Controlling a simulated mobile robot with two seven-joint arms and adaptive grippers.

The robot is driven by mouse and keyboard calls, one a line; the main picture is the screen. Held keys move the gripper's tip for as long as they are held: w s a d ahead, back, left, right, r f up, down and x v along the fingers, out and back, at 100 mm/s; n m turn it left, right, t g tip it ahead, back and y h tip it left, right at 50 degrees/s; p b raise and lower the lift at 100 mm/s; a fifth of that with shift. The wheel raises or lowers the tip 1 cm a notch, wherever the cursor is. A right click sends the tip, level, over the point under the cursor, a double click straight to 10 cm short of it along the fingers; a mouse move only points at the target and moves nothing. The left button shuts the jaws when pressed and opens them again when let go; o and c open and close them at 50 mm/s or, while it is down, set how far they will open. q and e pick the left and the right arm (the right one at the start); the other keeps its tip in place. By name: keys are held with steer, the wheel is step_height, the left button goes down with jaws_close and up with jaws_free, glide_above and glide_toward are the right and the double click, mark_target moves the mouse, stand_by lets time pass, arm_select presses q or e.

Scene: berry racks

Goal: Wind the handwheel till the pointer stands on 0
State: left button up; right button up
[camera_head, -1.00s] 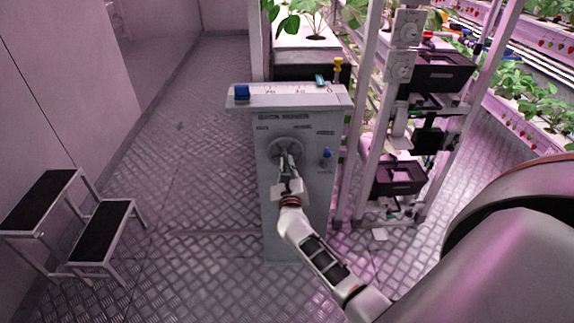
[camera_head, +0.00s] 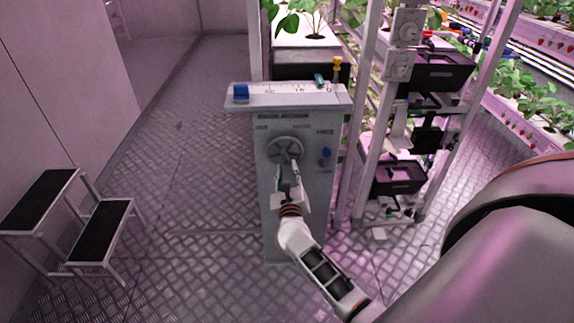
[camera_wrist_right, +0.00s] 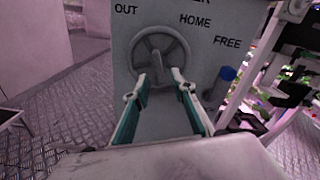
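The grey handwheel (camera_head: 285,149) is on the front of a grey cabinet (camera_head: 268,215). It also shows in the right wrist view (camera_wrist_right: 161,52), below the words OUT and HOME. My right gripper (camera_head: 287,168) is just below and in front of the wheel. Its two teal-lined fingers (camera_wrist_right: 159,80) are spread with nothing between them. Their tips lie near the wheel's lower rim; I cannot tell whether they touch it. A white scale (camera_head: 285,88) runs along the cabinet top, with 0 at its right end. A small teal piece, perhaps the pointer (camera_head: 320,80), stands a little left of 0. My left gripper is out of view.
A blue knob (camera_head: 325,153) is right of the wheel, near the word FREE. A blue block (camera_head: 241,92) sits at the scale's left end. Racks with dark trays (camera_head: 399,177) stand close on the right. A step stool (camera_head: 101,230) is at left, with open floor between.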

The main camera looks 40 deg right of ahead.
steer(key=v, duration=0.8)
steer(key=shift+s+a, duration=0.25)
steer(key=shift+s, duration=0.05)
